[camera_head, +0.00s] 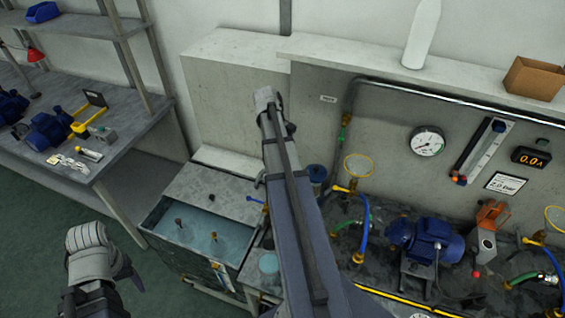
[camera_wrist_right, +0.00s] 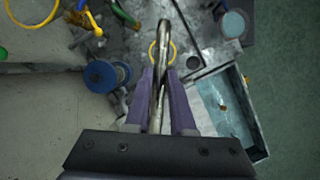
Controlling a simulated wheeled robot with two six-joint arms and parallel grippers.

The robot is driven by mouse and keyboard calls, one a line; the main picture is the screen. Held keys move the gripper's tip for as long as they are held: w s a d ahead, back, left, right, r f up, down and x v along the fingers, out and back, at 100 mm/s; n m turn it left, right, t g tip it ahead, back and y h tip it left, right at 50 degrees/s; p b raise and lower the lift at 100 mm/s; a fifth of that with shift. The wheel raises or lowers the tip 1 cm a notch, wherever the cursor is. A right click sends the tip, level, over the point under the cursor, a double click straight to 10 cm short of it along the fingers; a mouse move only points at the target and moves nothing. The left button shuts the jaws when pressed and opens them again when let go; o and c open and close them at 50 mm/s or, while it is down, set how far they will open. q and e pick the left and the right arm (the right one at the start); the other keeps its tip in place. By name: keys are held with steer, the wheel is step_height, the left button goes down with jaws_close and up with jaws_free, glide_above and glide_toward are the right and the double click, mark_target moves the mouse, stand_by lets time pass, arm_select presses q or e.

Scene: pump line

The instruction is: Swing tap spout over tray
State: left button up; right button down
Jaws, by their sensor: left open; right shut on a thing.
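The tap spout (camera_wrist_right: 160,85) is a shiny metal tube in the middle of the right wrist view. My right gripper (camera_wrist_right: 161,75) is shut on it, a purple finger on either side. In the head view my right arm rises through the middle and hides the spout and that gripper. A grey tray (camera_head: 160,212) with pale blue water stands left of my right arm. It also shows at the right of the right wrist view (camera_wrist_right: 246,130), to the right of the spout and apart from the held part. My left gripper (camera_head: 98,268) is open and empty at the lower left.
A blue motor pump (camera_head: 425,240), hoses and yellow rings crowd the bench right of my right arm. A gauge (camera_head: 427,141) is on the panel behind. A side table (camera_head: 120,150) with tools stands at left. The floor before it is clear.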

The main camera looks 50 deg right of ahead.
steer(key=shift+d+n, duration=0.25)
steer(key=shift+n, duration=0.05)
stand_by(0.4)
steer(key=c, duration=0.8)
jaws_free()
steer(key=shift+o, duration=0.2)
steer(key=p+v, duration=0.7)
steer(key=v, duration=0.1)
steer(key=shift+a, duration=0.1)
steer(key=shift+f, duration=0.1)
